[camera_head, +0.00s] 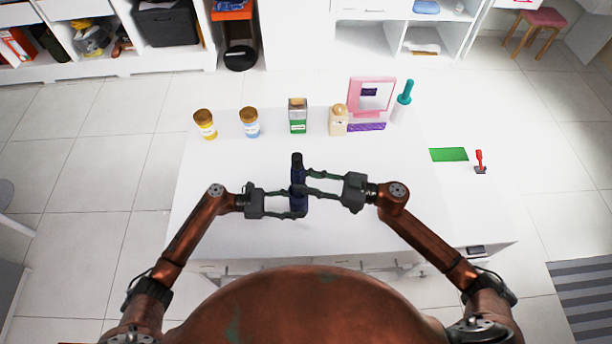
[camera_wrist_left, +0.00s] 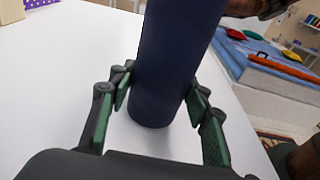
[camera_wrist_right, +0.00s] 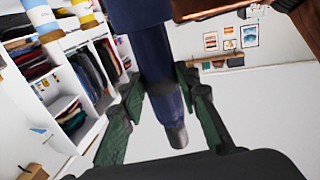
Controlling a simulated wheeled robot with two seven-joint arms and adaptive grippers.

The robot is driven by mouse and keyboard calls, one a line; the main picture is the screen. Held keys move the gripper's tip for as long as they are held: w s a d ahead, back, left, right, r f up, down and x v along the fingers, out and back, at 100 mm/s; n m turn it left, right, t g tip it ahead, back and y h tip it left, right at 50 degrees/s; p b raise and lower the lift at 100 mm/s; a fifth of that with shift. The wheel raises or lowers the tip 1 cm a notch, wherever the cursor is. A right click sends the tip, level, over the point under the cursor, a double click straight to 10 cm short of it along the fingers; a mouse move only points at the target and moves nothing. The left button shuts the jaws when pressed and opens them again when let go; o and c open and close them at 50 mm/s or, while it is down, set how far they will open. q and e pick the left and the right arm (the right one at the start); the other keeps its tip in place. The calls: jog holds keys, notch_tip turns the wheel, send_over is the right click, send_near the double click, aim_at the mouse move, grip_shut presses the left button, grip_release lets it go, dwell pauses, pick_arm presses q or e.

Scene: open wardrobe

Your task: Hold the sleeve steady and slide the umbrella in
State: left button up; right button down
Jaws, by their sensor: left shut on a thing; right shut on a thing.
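The dark blue sleeve (camera_head: 298,205) is a wide tube, roughly upright over the white table; its rounded lower end shows in the left wrist view (camera_wrist_left: 168,62). My left gripper (camera_head: 304,203) is shut around it, one finger on each side (camera_wrist_left: 160,92). The umbrella (camera_head: 297,163) is in line above it, narrower and dark blue, with a dark end up. My right gripper (camera_head: 306,181) is shut on it. In the right wrist view the umbrella (camera_wrist_right: 157,62) has a greyish end and meets the wider sleeve (camera_wrist_right: 138,14); how deep it sits inside is hidden.
On the white table (camera_head: 225,200) a row stands at the back: yellow-labelled jar (camera_head: 205,125), blue-labelled jar (camera_head: 250,123), green-labelled box (camera_head: 298,116), beige bottle (camera_head: 338,121), pink-framed mirror (camera_head: 356,82) and teal-topped brush (camera_head: 404,96). A green mat (camera_head: 449,154) lies right. The front left is clear.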

jog(key=shift+f, duration=2.3)
jog(key=c, duration=1.7)
grip_release()
jog(key=shift+o, duration=0.4)
jog(key=o, duration=0.5)
jog(key=shift+r, duration=3.95)
